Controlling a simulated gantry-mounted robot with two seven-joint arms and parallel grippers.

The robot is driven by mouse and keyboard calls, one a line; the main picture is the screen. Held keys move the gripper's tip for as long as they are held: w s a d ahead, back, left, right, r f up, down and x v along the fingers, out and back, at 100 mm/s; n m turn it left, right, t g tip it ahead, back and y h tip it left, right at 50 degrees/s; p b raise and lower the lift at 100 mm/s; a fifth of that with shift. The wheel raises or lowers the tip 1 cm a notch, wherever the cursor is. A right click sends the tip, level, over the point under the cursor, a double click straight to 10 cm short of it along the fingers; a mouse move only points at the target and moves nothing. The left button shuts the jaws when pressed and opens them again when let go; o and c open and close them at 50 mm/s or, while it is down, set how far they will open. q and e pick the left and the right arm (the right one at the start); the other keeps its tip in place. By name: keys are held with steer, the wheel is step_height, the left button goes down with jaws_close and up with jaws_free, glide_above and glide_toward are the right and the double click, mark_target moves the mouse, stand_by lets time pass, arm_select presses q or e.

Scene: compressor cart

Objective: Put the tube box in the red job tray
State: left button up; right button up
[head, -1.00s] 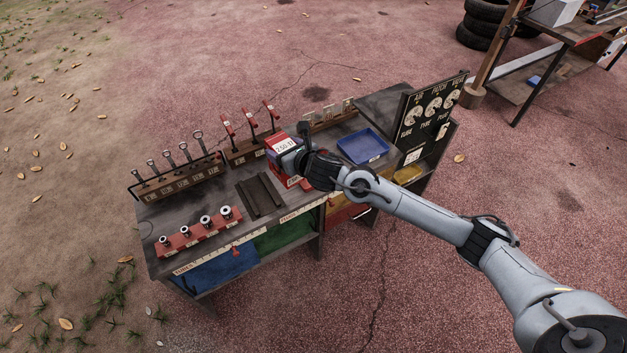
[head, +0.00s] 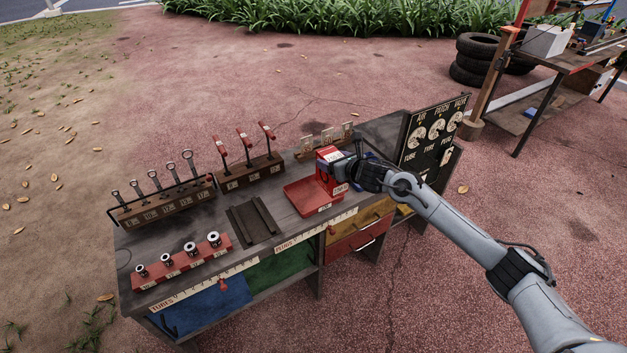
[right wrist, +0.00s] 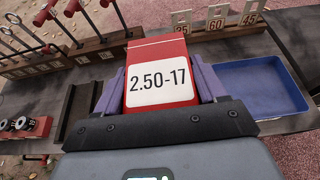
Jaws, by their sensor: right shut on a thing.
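The tube box (head: 327,176) is red with a white label reading 2.50-17, large in the right wrist view (right wrist: 160,75). My right gripper (head: 342,166) is shut on it, with one purple finger on each side in the right wrist view (right wrist: 160,88). The red job tray (head: 301,198) lies on the bench, its left part bare. The box overlaps the tray's right end in the head view; I cannot tell whether it touches the tray. My gripper and the box hide that end. My left gripper is not in view.
A blue tray (right wrist: 262,88) lies just right of the box. A dark grooved block (head: 252,220) is left of the red tray. A red-handled tool rack (head: 248,172), a number-card rack (head: 323,143) and an upright gauge board (head: 434,135) stand around.

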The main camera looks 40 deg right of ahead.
steer(key=w+a+f+b, duration=0.3)
steer(key=w+f, duration=0.3)
steer(key=f, duration=0.2)
steer(key=shift+w+d, duration=0.1)
stand_by(0.3)
steer(key=o, duration=1.3)
steer(key=shift+f, duration=0.1)
